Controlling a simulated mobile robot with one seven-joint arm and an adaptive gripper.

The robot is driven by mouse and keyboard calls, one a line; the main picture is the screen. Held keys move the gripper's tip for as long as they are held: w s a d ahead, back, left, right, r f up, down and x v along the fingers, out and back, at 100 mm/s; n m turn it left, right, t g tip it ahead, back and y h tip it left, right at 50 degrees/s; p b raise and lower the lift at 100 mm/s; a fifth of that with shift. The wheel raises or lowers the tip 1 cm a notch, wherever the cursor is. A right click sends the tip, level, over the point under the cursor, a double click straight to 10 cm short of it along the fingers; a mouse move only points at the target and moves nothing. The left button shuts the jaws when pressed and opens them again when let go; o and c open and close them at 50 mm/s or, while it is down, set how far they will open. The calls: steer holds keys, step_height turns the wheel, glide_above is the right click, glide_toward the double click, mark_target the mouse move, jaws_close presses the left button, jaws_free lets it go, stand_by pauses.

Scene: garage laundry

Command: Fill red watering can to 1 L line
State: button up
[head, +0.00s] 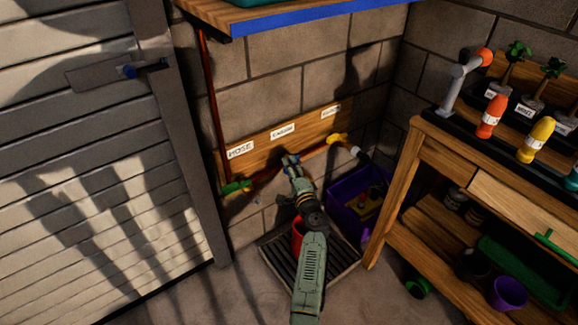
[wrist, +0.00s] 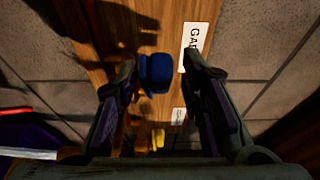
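The red watering can (head: 298,236) stands on the floor grate, mostly hidden behind my arm in the head view; its 1 L line does not show. My gripper (head: 290,160) is up at the wall, by the middle of the pipe board. In the wrist view my gripper (wrist: 159,66) is open, with a blue tap handle (wrist: 157,73) between and beyond its fingers; contact cannot be told. A label starting "GA" (wrist: 195,45) is beside it. A yellow tap (head: 344,139) is to the right and a green tap (head: 236,187) to the left, near the HOSE label (head: 240,149).
The dark floor grate (head: 335,269) lies below the pipe. A purple crate (head: 345,217) stands right of the can. A wooden bench (head: 412,170) with bottles is on the right, and a shelf with a blue edge (head: 315,17) overhangs above. A grey shutter door (head: 90,150) is left.

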steer(key=shift+w+a, duration=0.2)
steer(key=shift+w, duration=0.4)
steer(key=c, duration=0.5)
steer(key=shift+r, duration=0.1)
jaws_close()
steer(key=shift+r, duration=0.1)
